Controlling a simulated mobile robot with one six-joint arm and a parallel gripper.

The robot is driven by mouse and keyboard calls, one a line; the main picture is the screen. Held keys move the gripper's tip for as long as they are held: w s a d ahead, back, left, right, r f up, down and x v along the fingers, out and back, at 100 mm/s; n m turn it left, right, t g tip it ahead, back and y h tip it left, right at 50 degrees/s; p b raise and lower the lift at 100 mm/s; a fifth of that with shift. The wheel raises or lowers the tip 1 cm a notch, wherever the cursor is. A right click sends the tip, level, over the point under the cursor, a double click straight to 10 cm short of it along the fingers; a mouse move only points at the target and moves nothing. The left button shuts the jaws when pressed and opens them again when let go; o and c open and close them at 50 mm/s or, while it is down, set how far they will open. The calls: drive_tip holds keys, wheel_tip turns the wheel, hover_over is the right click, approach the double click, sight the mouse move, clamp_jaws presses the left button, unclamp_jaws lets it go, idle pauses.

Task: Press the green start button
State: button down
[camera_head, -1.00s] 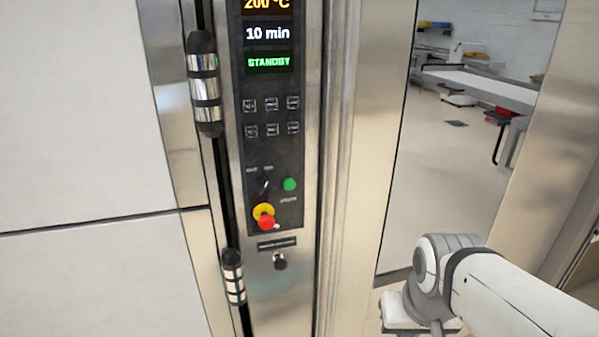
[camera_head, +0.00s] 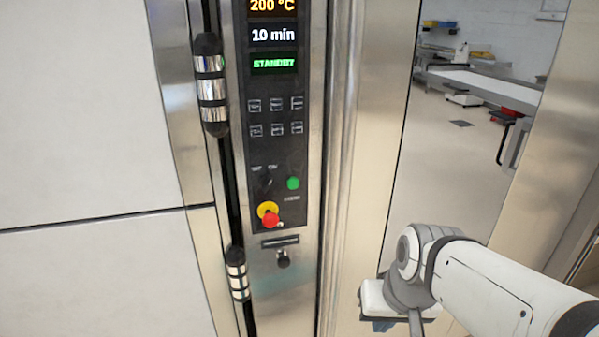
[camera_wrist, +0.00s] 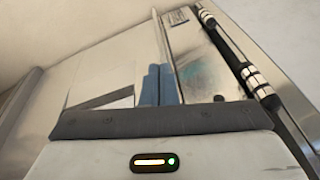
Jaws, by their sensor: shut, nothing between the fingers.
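The green start button (camera_head: 293,183) is a round green disc on the black control panel (camera_head: 279,150) of the oven in the head view. It sits right of a dark selector switch (camera_head: 265,181) and above a red emergency stop (camera_head: 270,220) with a yellow collar. The display reads 200 °C, 10 min and STANDBY. My gripper, with blue fingers (camera_wrist: 159,84), shows shut and empty in the wrist view. In the head view my wrist is low and right of the panel, apart from the button. I cannot make out the button in the wrist view.
Black and chrome hinges (camera_head: 211,85) stand out left of the panel; one also shows in the wrist view (camera_wrist: 240,60). A dark round knob (camera_head: 283,259) is below the panel. A worktable (camera_head: 485,85) stands far back right, beyond open floor.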

sight(293, 183)
drive_tip(key=w+a+r+m+t+y+p, duration=0.1)
drive_tip(key=w+a+r+m+p, duration=0.1)
drive_tip(key=w, duration=0.4)
drive_tip(key=w+a+r+m+t+y+p, duration=0.2)
drive_tip(key=w+a+r+m+p, duration=0.1)
drive_tip(key=w+a, duration=0.3)
drive_tip(key=w+a+r+m+t+y+p, duration=0.1)
drive_tip(key=w+a+r+m+y+p, duration=0.1)
drive_tip(key=w, duration=0.5)
drive_tip(key=shift+w+a+r+m+t+p, duration=0.15)
drive_tip(key=shift+a+r+m+t+p, duration=0.25)
drive_tip(key=shift+a+r+p, duration=0.5)
drive_tip(key=shift+a+f+p, duration=0.15)
drive_tip(key=shift+f+p, duration=0.05)
drive_tip(key=shift+p, duration=0.1)
drive_tip(key=shift+w+a+p, duration=0.35)
drive_tip(key=shift+w+a, duration=0.05)
drive_tip(key=shift+w, duration=1)
drive_tip(key=shift+w+a+p, duration=0.35)
drive_tip(key=shift+w+a, duration=0.1)
drive_tip(key=shift+w, duration=0.95)
drive_tip(key=shift+w+a+p, duration=0.35)
drive_tip(key=shift+w+a, duration=0.05)
drive_tip(key=shift+w, duration=1)
drive_tip(key=shift+w+a, duration=0.1)
drive_tip(key=shift+w, duration=0.3)
